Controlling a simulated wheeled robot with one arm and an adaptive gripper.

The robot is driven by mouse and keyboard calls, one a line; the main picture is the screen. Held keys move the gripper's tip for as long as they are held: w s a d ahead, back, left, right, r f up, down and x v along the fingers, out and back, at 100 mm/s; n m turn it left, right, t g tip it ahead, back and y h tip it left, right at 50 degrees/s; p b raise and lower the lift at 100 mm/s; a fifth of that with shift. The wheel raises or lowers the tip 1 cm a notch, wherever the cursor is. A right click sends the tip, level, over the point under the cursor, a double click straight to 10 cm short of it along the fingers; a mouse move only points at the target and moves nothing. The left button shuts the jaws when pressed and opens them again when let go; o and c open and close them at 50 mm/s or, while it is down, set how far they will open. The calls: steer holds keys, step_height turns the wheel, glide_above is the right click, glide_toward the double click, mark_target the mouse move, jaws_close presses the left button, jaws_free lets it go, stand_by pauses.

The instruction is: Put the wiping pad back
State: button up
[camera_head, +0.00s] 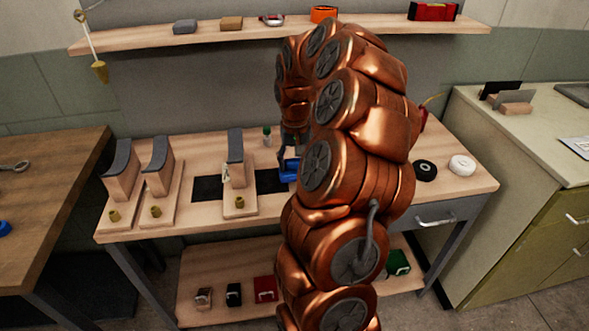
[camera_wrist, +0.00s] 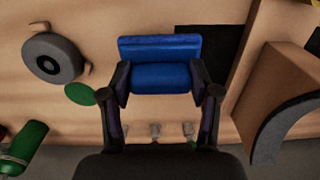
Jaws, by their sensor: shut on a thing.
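The wiping pad looks to be the blue block (camera_wrist: 160,75) with a wider blue top edge, seen in the wrist view. My gripper (camera_wrist: 162,88) is shut on it, one dark finger at each side. In the head view the blue pad (camera_head: 289,166) shows at the middle of the workbench, partly hidden by my copper arm. It is over or on the bench near a black mat (camera_head: 271,181); I cannot tell if it touches the surface. The fingers are mostly hidden in the head view.
Wooden stands with curved grey tops (camera_head: 122,172) are on the bench's left, one (camera_wrist: 290,112) close right in the wrist view. A grey round part (camera_wrist: 52,58), a green disc (camera_wrist: 80,94) and a green bottle (camera_wrist: 24,148) lie left there. An upper shelf (camera_head: 200,37) holds small items.

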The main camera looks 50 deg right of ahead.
mark_target(294, 171)
steer(key=shift+w+f+p, duration=0.2)
steer(key=shift+f+p, duration=0.15)
steer(key=shift+f, duration=1.4)
steer(key=shift+f, duration=0.2)
steer(key=o, duration=1.2)
steer(key=shift+r, duration=0.1)
step_height(294, 171, up, 11)
steer(key=shift+d+f+b, duration=0.1)
steer(key=shift+b, duration=0.65)
steer(key=shift+r, duration=0.7)
